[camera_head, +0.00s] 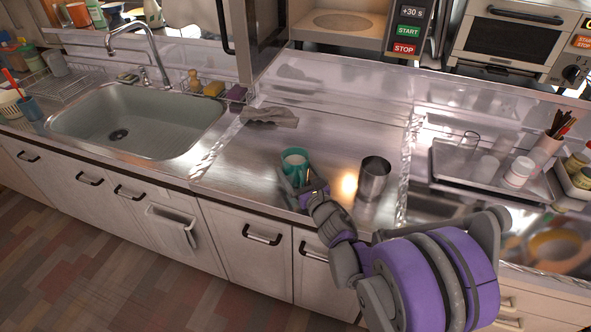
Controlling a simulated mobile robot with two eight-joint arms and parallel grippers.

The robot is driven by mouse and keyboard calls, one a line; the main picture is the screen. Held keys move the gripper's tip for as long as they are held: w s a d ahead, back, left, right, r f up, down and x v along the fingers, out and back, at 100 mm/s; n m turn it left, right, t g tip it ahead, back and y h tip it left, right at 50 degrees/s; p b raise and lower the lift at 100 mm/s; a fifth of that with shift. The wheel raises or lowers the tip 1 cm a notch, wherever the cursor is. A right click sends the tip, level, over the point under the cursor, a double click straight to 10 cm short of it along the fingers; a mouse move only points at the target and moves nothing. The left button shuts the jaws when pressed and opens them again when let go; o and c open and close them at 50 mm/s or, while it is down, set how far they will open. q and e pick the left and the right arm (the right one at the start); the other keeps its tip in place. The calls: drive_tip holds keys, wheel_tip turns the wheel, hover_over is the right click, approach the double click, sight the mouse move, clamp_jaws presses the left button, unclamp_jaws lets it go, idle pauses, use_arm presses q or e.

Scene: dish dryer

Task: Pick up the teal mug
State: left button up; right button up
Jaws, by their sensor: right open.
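The teal mug (295,158) stands upright on the steel counter, right of the sink. A pale inside shows at its top. My right gripper (299,183) is at the mug's near side, close against it in the picture. It is open, and its fingers partly cover the mug's lower part. I cannot tell whether the fingers touch the mug or how far they reach around it. My left gripper does not show.
A metal cup (374,178) stands just right of my right gripper. A grey cloth (270,116) lies behind the mug. The sink (100,105) is to the left. A tray (447,167) with glasses and jars is to the right. The counter left of the mug is clear.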

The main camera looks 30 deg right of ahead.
clamp_jaws()
idle(0.5)
drive_tip(key=shift+r, duration=0.25)
